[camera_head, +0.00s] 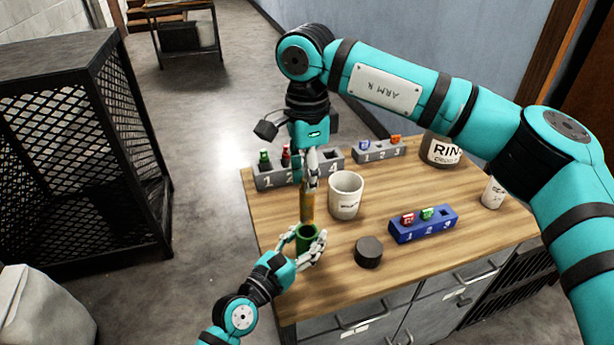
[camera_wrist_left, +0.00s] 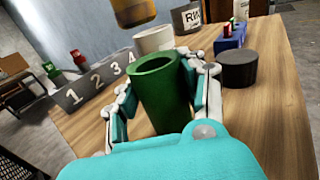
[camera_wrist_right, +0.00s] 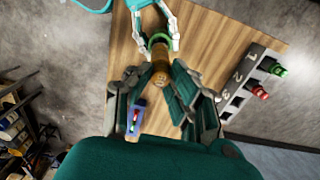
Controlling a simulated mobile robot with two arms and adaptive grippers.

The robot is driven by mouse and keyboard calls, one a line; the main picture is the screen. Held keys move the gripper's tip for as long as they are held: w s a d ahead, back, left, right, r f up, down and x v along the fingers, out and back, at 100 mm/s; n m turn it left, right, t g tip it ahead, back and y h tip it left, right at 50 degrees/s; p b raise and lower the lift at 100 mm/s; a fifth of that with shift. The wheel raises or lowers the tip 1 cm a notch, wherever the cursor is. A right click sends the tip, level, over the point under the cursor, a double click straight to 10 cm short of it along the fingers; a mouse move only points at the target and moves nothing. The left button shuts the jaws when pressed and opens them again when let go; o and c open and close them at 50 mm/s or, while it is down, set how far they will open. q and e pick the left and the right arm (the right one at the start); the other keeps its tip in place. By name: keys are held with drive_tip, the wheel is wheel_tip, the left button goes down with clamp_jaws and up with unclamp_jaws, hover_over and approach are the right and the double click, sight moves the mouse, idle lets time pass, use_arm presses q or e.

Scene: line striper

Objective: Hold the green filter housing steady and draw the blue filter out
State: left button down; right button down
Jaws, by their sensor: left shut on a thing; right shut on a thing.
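The green filter housing (camera_head: 306,241) is an open-topped cylinder standing upright near the front left edge of the wooden table. My left gripper (camera_head: 308,236) is shut around it; the left wrist view shows its fingers on both sides of the housing (camera_wrist_left: 160,90). The filter (camera_head: 307,206) looks amber-brown, not blue. My right gripper (camera_head: 311,182) is shut on its upper part from above. In the left wrist view the lower end of the filter (camera_wrist_left: 134,10) hangs above the housing's open mouth, clear of it. The right wrist view shows the filter (camera_wrist_right: 160,62) between the right fingers.
A white mug (camera_head: 346,196) stands right of the filter, and a black puck (camera_head: 369,252) right of the housing. A grey numbered rack (camera_head: 270,180) is behind. A blue rack (camera_head: 423,227), a smaller grey rack (camera_head: 378,154) and a rinse bucket (camera_head: 440,150) stand further right.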

use_arm(q)
drive_tip(key=c, duration=0.7)
unclamp_jaws()
drive_tip(key=shift+o, duration=0.2)
